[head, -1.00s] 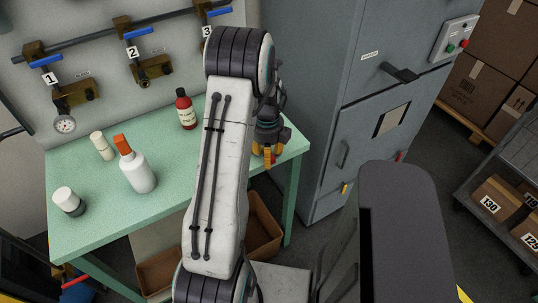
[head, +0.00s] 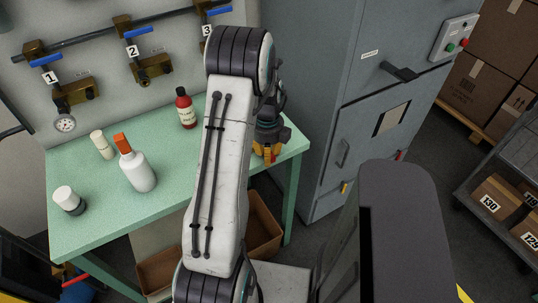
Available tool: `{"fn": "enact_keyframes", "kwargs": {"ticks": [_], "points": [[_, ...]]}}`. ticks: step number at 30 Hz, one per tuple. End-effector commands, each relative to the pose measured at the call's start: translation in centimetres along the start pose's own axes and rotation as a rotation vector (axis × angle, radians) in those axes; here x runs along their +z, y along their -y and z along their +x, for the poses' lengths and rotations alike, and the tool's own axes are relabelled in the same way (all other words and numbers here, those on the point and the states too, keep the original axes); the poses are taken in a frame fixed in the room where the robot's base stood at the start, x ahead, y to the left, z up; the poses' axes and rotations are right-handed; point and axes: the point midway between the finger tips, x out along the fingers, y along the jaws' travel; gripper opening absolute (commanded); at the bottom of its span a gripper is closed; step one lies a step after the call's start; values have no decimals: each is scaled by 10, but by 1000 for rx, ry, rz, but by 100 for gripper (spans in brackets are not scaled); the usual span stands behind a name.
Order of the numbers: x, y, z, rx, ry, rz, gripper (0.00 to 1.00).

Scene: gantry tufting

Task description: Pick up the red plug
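My gripper (head: 266,151) points down at the right end of the green table, with yellow-orange fingers below a dark wrist. A small red bit (head: 272,157) shows at the fingertips. It may be the red plug, but it is too small and too covered by the fingers to be sure. I cannot tell whether the fingers are closed on it or apart. My arm hides part of the tabletop left of the gripper.
The green table (head: 95,222) holds a red bottle (head: 186,110), a white bottle with orange cap (head: 140,175), a cream bottle (head: 103,146) and a white-capped jar (head: 69,201). A grey cabinet (head: 318,150) stands close right of the gripper. Numbered valves line the wall.

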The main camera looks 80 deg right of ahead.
Motion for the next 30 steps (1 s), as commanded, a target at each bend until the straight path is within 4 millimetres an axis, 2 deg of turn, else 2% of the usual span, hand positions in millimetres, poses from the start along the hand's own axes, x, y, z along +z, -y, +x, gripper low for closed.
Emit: {"fn": "enact_keyframes", "kwargs": {"ticks": [11, 16, 19, 30], "points": [[0, 0, -5, 0, 0, -1, 0], [0, 0, -23, -1, 1, 0, 0], [1, 1, -41, -4, 4, 0, 0], [-63, 31, -81, -2, 1, 5, 0]]}}
